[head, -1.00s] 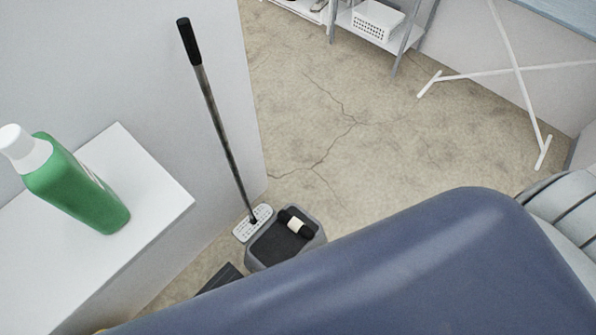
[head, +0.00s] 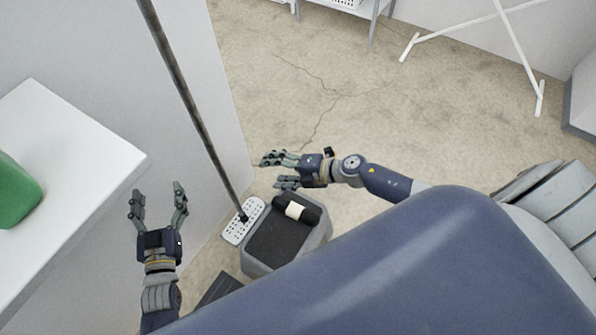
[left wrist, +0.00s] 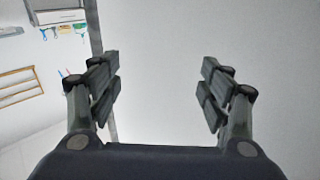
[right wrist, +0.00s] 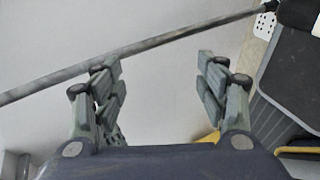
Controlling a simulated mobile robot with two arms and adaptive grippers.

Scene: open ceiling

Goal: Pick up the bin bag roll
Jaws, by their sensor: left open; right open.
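The bin bag roll (head: 296,210) is black with a white band around its middle. It lies on the dark top of a grey bin (head: 322,238) on the floor in the head view. My right gripper (head: 268,171) is open and empty, above and beyond the roll, apart from it. My left gripper (head: 158,195) is open and empty, left of the bin and near the white counter. The left wrist view shows its spread fingers (left wrist: 160,85) against a pale wall. The right wrist view shows its open fingers (right wrist: 152,85), with part of the bin top at the right edge.
A mop with a long dark pole (head: 190,105) and a perforated white head (head: 243,222) stands just left of the bin. A white counter (head: 80,150) with a green bottle (head: 14,190) is at left. Open concrete floor (head: 400,120) lies beyond the bin.

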